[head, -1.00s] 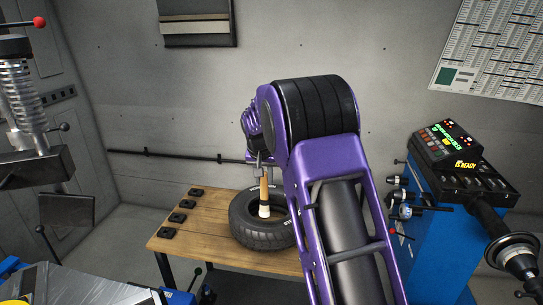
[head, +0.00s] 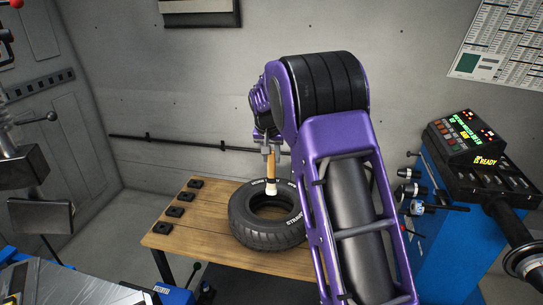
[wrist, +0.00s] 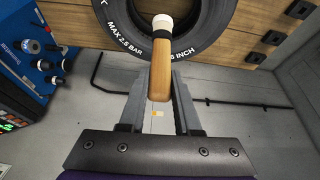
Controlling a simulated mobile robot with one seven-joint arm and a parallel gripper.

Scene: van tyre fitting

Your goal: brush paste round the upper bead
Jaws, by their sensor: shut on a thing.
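The tyre (head: 252,236) lies flat on the wooden bench, its upper sidewall with white lettering facing up. It also shows at the top of the wrist view (wrist: 115,30). My gripper (head: 268,150) is shut on the wooden handle of the brush (head: 271,168), which hangs upright with its white head down. In the wrist view my gripper (wrist: 160,80) holds the brush handle (wrist: 160,68) between its fingers. The brush's white head is at the tyre's far inner edge in the head view; I cannot tell whether it touches. My arm hides the tyre's right side.
The wooden bench (head: 185,236) carries several black pads (head: 180,198) along its left side. A blue balancing machine (head: 440,205) with a lit display stands at the right. A black rail (head: 180,143) runs along the back wall.

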